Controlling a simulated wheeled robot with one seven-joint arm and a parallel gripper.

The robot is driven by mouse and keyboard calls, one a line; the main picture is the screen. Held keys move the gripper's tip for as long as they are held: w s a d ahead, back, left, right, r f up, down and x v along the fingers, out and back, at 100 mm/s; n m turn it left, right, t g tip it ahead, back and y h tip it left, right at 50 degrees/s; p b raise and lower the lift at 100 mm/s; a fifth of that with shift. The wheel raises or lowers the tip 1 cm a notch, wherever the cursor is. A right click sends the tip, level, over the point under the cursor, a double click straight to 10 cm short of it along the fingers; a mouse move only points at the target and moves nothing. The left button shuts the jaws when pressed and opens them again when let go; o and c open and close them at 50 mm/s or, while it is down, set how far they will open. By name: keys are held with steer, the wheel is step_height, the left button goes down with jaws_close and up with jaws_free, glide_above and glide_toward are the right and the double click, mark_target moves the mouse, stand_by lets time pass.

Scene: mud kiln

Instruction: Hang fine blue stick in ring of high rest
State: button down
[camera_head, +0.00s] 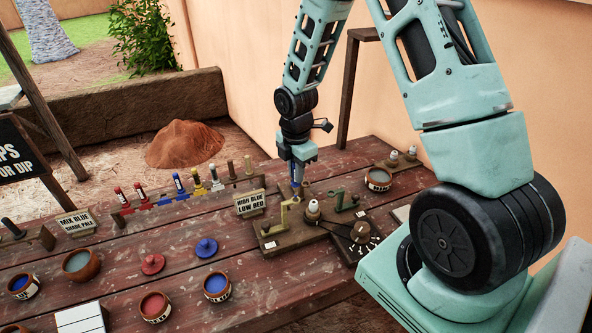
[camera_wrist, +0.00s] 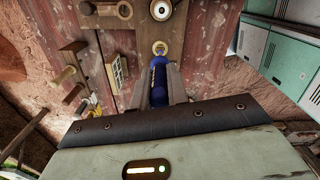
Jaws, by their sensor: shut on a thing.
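My gripper (camera_head: 297,163) is shut on the fine blue stick (camera_head: 295,188), which points down below the fingers over the table's middle. In the wrist view the blue stick (camera_wrist: 158,78) lies between the two fingers (camera_wrist: 160,88), its far end close to a brass ring (camera_wrist: 160,47). A yellow rest (camera_head: 283,216) stands on a wooden base (camera_head: 290,240) just under the gripper. A greenish rest (camera_head: 347,196) stands to its right. I cannot tell whether the stick's tip is inside the ring or only above it.
A sign reading "HIGH BLUE LOW RED" (camera_head: 250,204) stands left of the rests. A white-topped peg (camera_head: 313,210) is between the rests. A rack of coloured sticks (camera_head: 180,190) is at the left back. Pots, including a blue one (camera_head: 217,286), stand on the front left.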

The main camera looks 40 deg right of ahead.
mark_target(296, 184)
steer(key=shift+f, duration=0.15)
steer(key=shift+f, duration=0.35)
steer(key=shift+f+b, duration=0.5)
steer(key=shift+b, duration=0.05)
steer(key=shift+f, duration=0.35)
steer(key=shift+f+b, duration=0.45)
stand_by(0.3)
steer(key=shift+f, duration=0.3)
steer(key=shift+f, duration=0.15)
stand_by(0.3)
steer(key=shift+f+b, duration=0.25)
steer(key=shift+b, duration=0.1)
steer(key=shift+f, duration=0.4)
